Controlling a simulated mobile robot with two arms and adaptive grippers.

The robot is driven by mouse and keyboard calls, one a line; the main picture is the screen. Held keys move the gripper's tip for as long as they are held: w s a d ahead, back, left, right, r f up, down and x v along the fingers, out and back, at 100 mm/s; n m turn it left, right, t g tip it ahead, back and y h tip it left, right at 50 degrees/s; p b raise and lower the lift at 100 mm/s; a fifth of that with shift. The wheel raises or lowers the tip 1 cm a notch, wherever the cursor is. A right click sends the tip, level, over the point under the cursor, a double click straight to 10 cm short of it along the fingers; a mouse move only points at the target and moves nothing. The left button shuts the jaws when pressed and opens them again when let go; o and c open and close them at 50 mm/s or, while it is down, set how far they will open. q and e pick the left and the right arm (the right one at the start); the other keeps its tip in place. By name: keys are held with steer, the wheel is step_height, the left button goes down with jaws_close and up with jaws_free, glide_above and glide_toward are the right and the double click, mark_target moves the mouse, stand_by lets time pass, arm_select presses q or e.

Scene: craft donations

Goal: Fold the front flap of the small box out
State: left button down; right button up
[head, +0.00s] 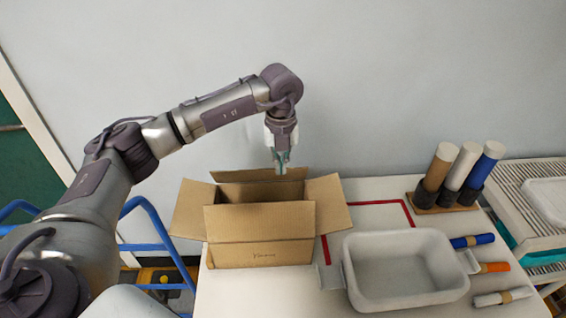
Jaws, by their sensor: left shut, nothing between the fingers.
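The left side flap (188,212) and right side flap (331,203) spread outward. The back flap (235,176) shows along the far rim. My left gripper (281,168) points down over the back right part of the box, shut and empty, apart from the front flap. My right gripper is out of view.
A grey-white bin (403,293) stands right of the box, beside a red taped outline (409,213). Markers or rolls (472,240) lie farther right. Three upright tubes (466,167) stand in a holder at the back right. A blue rail (150,247) is left of the table.

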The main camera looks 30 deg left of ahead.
mark_target(282, 203)
arm_select(q)
step_height(282, 203, down, 11)
steer(key=b, duration=0.7)
steer(key=shift+s+d, duration=0.1)
steer(key=shift+s+d, duration=0.35)
steer(key=shift+s, duration=0.25)
steer(key=shift+p, duration=0.3)
steer(key=shift+s+d, duration=0.25)
steer(key=shift+s, duration=0.05)
steer(key=shift+s+d, duration=0.2)
steer(key=shift+s, duration=0.15)
